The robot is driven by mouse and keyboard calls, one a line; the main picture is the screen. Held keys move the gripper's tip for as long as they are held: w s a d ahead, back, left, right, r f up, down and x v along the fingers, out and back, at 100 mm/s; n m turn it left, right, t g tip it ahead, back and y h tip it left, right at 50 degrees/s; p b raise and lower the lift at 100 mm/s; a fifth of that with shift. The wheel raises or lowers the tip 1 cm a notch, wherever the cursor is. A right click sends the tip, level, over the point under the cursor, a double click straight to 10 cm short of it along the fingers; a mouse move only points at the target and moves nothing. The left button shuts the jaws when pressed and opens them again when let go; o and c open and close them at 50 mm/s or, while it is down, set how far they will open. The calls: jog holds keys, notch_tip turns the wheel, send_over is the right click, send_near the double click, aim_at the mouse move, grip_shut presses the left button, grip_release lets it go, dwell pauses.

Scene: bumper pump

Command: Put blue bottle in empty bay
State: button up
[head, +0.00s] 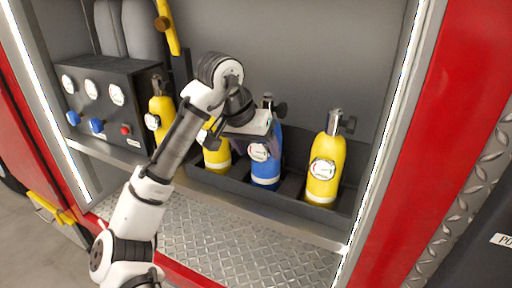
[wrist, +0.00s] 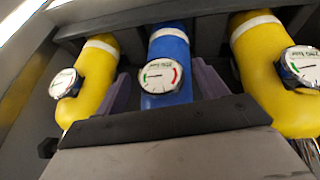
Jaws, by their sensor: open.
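The blue bottle (head: 265,172) stands upright in a dark rack between two yellow bottles, with a white band and a round gauge. It fills the middle of the wrist view (wrist: 168,55). My gripper (head: 250,140) is at the bottle's upper part. In the wrist view its two purple fingers (wrist: 163,85) are apart, one on each side of the blue bottle; I cannot tell whether they touch it. A dark, empty-looking bay (head: 291,187) lies between the blue bottle and the right yellow bottle (head: 322,172), and also shows in the wrist view (wrist: 209,38).
Another yellow bottle (head: 216,157) stands just left of the blue one, partly behind my gripper. A further yellow bottle (head: 160,115) stands by a gauge panel (head: 107,103) at the left. The rack's front wall (head: 240,190) edges the bays. A treadplate floor (head: 215,235) lies clear in front.

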jog(key=b+v, duration=0.1)
jog(key=v, duration=1.1)
